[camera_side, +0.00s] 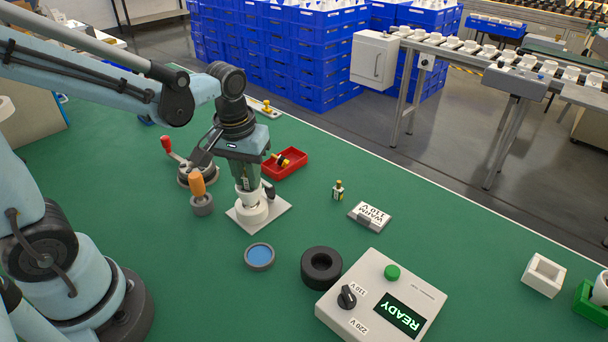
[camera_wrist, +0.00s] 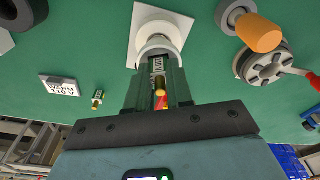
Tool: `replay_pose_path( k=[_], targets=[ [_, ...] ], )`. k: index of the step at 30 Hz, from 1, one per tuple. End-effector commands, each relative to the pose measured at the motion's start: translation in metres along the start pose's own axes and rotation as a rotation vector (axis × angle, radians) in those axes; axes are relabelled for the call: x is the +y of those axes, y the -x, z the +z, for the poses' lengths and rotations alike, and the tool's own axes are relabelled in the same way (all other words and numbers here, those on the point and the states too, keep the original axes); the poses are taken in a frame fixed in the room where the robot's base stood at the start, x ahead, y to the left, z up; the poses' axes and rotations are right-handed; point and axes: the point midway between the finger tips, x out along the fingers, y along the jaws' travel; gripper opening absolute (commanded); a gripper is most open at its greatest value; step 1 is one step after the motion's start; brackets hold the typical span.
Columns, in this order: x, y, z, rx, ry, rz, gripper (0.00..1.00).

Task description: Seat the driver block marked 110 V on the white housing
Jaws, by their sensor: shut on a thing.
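The white housing (camera_side: 251,212) stands upright on a square white plate (camera_side: 277,216); it also shows in the wrist view (camera_wrist: 156,28). My gripper (camera_side: 247,186) points down right over the housing's top. In the wrist view its two dark green fingers (camera_wrist: 160,85) are shut on a driver block (camera_wrist: 157,67) with a pale label, whose marking is too small to read surely. The fingers hide much of the block, and I cannot tell whether its lower end touches the housing. Another small block (camera_side: 338,190) with green and yellow parts stands apart on the green table; it also shows in the wrist view (camera_wrist: 98,97).
A red tray (camera_side: 291,163) with a yellow-and-black part lies behind the housing. A red-handled device (camera_side: 190,173) and an orange-handled tool (camera_side: 200,192) stand left. A blue-filled dish (camera_side: 260,256), black ring (camera_side: 321,267), WARM 110 V sign (camera_side: 370,216) and READY control box (camera_side: 380,300) lie in front and right.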

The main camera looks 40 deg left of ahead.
Motion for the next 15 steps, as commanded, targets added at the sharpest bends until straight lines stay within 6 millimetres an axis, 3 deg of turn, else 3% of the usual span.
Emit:
replay_pose_path(
  k=[8,9,14,15],
  targets=[
    [-0.0001,0.0,0.0,0.0,0.0,0.0,0.0],
    [-0.0001,0.0,0.0,0.0,0.0,0.0,0.25],
    [-0.0001,0.0,0.0,0.0,0.0,0.0,0.5],
    [-0.0001,0.0,0.0,0.0,0.0,0.0,0.5]
  ],
)
